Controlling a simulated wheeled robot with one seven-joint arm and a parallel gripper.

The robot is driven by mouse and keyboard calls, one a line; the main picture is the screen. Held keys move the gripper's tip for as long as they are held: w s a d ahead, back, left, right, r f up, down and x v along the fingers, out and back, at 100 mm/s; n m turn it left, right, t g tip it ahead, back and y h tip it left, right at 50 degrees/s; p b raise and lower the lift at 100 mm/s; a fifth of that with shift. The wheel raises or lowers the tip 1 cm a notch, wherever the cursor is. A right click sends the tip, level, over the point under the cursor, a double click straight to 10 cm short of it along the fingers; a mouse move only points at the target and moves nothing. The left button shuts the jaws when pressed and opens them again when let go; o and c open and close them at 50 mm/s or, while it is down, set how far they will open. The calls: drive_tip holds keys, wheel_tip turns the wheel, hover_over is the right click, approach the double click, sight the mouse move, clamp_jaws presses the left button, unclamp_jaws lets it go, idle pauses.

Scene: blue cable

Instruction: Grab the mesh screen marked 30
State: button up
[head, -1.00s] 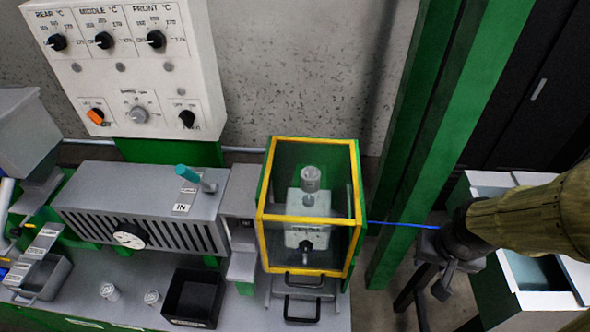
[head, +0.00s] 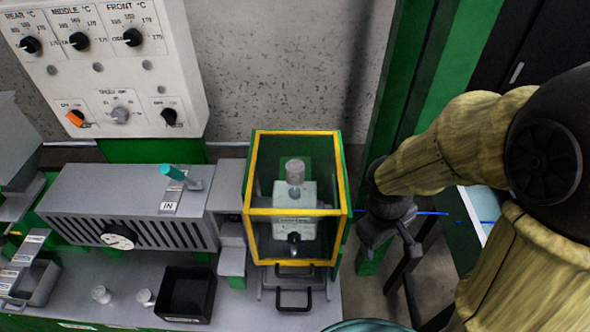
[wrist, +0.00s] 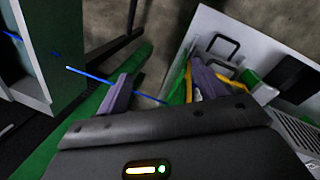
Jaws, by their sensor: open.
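No marking 30 is legible in either view. My gripper (wrist: 162,90) is open, with two purple fingers spread and no object held. In the head view it is at the right of the yellow-framed box, well away from the small grey pieces. The blue cable (wrist: 110,82) crosses the wrist view near the fingers.
The yellow-framed clear box (head: 295,213) stands between my arm and the left bench. The black tray (head: 190,318) sits right of the grey pieces. A green post (head: 400,100) rises behind my gripper. The control panel (head: 100,70) is on the back left.

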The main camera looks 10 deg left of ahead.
drive_tip(key=w+a+n+t+h, duration=0.1)
drive_tip(key=a+n+h, duration=0.2)
drive_tip(key=a+n, duration=0.3)
drive_tip(key=n+t+p, duration=0.3)
drive_tip(key=n+t, duration=0.8)
drive_tip(key=n, duration=0.6)
approach(292, 170)
drive_tip(key=shift+y, duration=0.4)
drive_tip(key=v, duration=0.4)
drive_tip(key=shift+d+r, duration=0.1)
drive_tip(key=shift+d, duration=0.1)
drive_tip(key=p+x, duration=0.2)
drive_tip(key=x, duration=1)
drive_tip(key=shift+d+p, duration=0.1)
drive_tip(key=shift+p, duration=0.3)
drive_tip(key=shift+w, duration=0.1)
